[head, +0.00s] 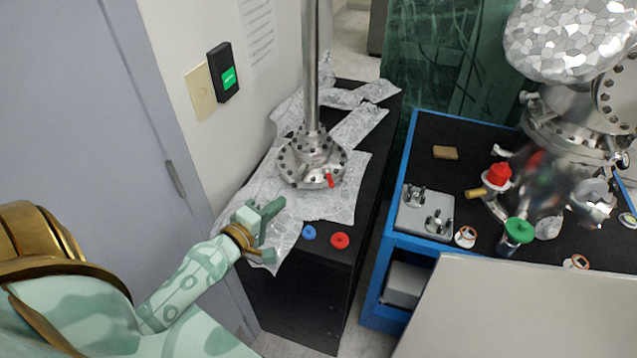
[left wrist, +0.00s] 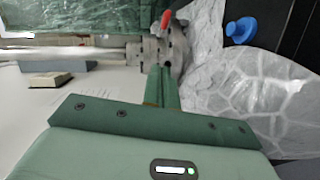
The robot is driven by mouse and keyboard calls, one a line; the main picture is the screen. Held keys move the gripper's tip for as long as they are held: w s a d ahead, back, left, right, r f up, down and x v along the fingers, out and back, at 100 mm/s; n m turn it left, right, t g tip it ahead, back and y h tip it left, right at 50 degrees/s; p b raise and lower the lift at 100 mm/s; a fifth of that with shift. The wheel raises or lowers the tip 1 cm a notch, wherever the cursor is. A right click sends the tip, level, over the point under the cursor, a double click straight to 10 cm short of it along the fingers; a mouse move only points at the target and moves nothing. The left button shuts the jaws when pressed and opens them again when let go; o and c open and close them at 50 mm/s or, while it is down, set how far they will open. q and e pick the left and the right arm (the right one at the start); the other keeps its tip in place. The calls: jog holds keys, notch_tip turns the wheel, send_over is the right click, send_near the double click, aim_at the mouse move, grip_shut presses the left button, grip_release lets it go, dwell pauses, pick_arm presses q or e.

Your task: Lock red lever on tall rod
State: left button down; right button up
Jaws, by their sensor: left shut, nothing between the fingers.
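The tall rod (head: 311,70) stands upright on a round bolted metal flange (head: 313,160), on crumpled foil over a black cabinet. The small red lever (head: 330,180) is on the flange's front side. My left gripper (head: 274,210) is shut and empty, to the left of and in front of the flange, apart from the lever. In the left wrist view the closed fingers (left wrist: 163,88) point toward the flange (left wrist: 158,50). The rod (left wrist: 75,53) runs off to the left and the red lever (left wrist: 167,18) shows beyond the fingertips. My right gripper is not in view.
A blue cap (head: 309,232) and a red cap (head: 340,240) lie on the front of the black cabinet (head: 300,295). The wall with a black switch box (head: 223,72) is close on the left. A blue-edged bench (head: 405,165) with metal vacuum parts stands right.

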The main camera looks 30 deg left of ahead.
pick_arm(q)
send_near(327, 178)
jog(key=w+a, duration=0.1)
jog(key=w, duration=0.4)
jog(key=shift+w+d+f+p, duration=0.3)
jog(key=shift+w+f+p, duration=0.05)
jog(key=shift+w+f, duration=0.1)
jog(key=shift+d, duration=0.1)
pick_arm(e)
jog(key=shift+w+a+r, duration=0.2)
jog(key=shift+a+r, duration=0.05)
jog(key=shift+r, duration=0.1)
